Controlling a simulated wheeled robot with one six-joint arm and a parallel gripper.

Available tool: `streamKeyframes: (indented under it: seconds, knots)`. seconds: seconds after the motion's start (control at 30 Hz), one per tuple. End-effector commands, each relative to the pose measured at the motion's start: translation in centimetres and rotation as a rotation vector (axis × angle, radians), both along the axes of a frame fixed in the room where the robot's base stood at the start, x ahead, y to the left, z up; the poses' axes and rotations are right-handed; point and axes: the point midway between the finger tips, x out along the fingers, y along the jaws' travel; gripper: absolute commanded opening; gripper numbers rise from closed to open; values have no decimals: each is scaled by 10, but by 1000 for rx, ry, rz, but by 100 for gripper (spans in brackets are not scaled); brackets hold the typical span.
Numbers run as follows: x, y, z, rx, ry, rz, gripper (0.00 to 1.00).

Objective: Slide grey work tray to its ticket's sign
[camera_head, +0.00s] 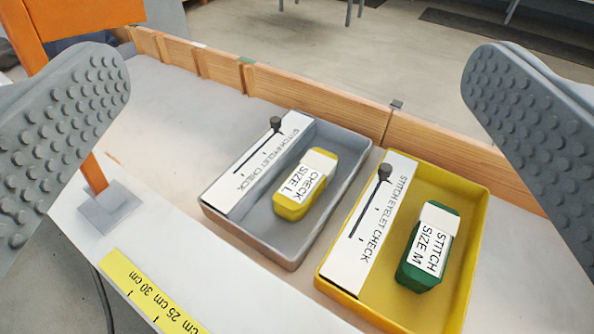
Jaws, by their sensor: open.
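The grey work tray (252,232) sits on the white bench top, left of the yellow tray. It holds a yellow block (290,211) whose white label reads "CHECK SIZE L". A white strip (228,196) along the tray's left side reads "STITCH EYELET CHECK"; a dark knob (277,124) stands near its STITCH end, with a black line along the strip. My gripper (297,70) is open, its two studded grey fingers wide apart at the left and right of the picture. Nothing is between them at finger height; the trays lie lower, on the bench. No station sign is readable.
The yellow tray (478,245), with a green block (413,276) labelled "STITCH SIZE M", stands close to the right. A wooden rail (310,97) runs behind both. Bare bench (185,115) lies to the left. An orange post (95,174) and yellow ruler (150,297) are at front left.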

Motion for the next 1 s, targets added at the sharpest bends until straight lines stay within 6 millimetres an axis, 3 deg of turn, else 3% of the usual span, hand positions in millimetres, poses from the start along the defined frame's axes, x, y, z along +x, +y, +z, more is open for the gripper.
streamKeyframes:
  seconds: [0.2, 0.43, 0.7, 1.0]
  knots:
    - [0, 0, 0, 0, 0, 0, 100]
    - [14, -2, -7, -37, 52, -4, 55]
    - [68, -13, -39, -200, 276, 4, 2]
    - [122, -30, -85, -378, 541, 65, 0]
